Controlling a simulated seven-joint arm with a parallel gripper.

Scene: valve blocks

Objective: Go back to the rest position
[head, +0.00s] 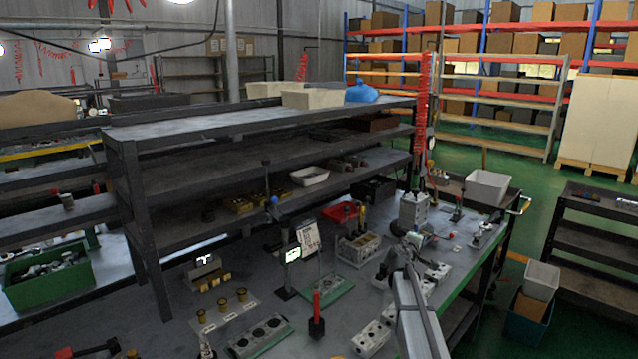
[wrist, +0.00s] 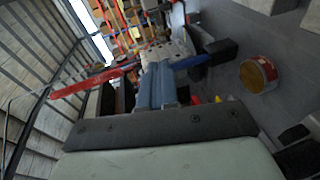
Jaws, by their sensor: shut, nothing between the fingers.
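My gripper (wrist: 158,72) shows in the wrist view as two blue-grey fingers pressed together, shut and empty. In the head view my arm rises from the bottom edge over the right part of the grey workbench (head: 120,300). The gripper end there is small and dark among the bench items, and its fingers cannot be made out. Valve blocks (head: 370,338) lie on the bench close to the left of my arm. Another metal block (head: 358,249) stands behind them. A flat block with round openings (head: 262,335) lies further left.
A dark shelf rack (head: 135,225) stands along the back left of the bench. A grey upright block (head: 414,210) and a white bin (head: 487,187) stand at the bench's far right. A red-handled tool (head: 316,305) stands upright left of my arm. Green floor lies to the right.

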